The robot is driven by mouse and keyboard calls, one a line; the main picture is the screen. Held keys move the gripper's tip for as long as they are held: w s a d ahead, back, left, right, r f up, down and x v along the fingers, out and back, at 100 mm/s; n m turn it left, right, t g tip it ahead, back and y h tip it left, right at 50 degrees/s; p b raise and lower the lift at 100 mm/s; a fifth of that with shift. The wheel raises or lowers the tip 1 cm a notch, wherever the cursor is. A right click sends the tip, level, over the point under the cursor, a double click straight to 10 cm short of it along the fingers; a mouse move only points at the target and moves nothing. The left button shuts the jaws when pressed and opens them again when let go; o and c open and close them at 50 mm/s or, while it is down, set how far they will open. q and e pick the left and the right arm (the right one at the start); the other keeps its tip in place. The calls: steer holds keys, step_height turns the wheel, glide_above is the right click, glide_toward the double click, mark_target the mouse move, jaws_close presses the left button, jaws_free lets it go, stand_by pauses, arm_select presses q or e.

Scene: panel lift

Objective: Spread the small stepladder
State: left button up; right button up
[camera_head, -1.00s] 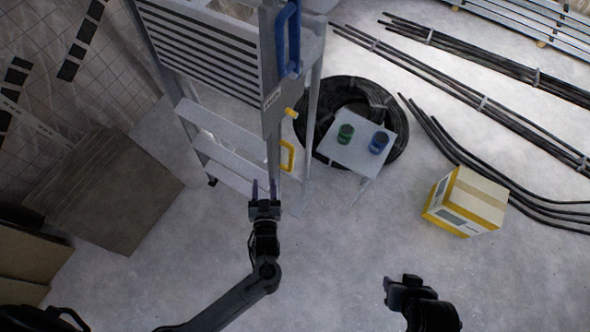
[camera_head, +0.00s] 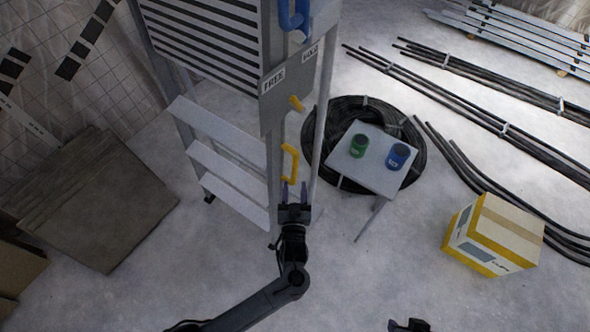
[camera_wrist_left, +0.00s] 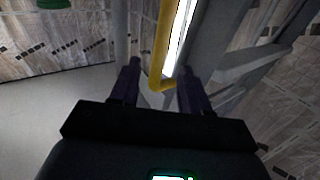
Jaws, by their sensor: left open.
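My left gripper (camera_head: 294,190) is open just below the yellow handle. In the left wrist view the yellow handle (camera_wrist_left: 161,50) comes down between the two spread fingers of the left gripper (camera_wrist_left: 160,88); contact cannot be told. Only the tip of my right gripper (camera_head: 408,325) shows at the bottom edge.
A small grey table (camera_head: 368,178) with a green can (camera_head: 358,146) and a blue can (camera_head: 397,156) stands right of the ladder, by a black cable coil (camera_head: 312,150). A yellow-white box (camera_head: 497,235) is at right. Brown sheets (camera_head: 95,205) lie at left. Floor in front is clear.

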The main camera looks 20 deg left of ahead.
mark_target(295, 171)
arm_select(q)
steer(key=b+x, duration=0.1)
steer(key=x, duration=0.7)
steer(key=shift+b, duration=0.4)
steer(key=shift+s, duration=0.1)
jaws_close()
